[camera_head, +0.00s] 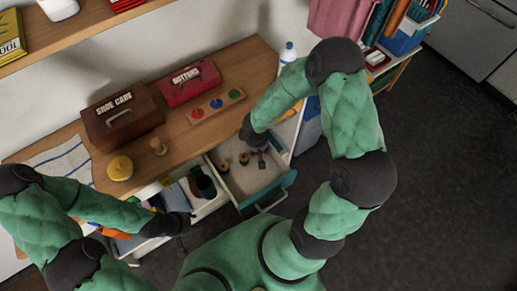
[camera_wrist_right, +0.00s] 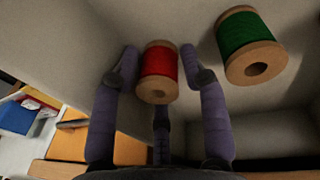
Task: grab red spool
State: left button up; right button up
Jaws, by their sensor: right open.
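The red spool (camera_wrist_right: 160,64), red thread on a wooden core, lies in the pale drawer (camera_head: 256,181). In the right wrist view it sits between the spread fingers of my right gripper (camera_wrist_right: 160,58), which is open; a gap shows on each side of it. In the head view my right gripper (camera_head: 262,158) reaches down into the open drawer, and the spools there are too small to tell apart surely. My left gripper (camera_head: 186,223) is low, left of the drawer; its jaws are too small and dark to read.
A green spool (camera_wrist_right: 247,47) lies close to the right finger. The brown shoe care box (camera_head: 120,118), red buttons box (camera_head: 190,84) and yellow jar (camera_head: 120,168) stand on the wooden top. The drawer's teal front (camera_head: 268,192) bounds the space.

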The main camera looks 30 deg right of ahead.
jog(key=c, duration=0.6)
jog(key=shift+r, duration=0.15)
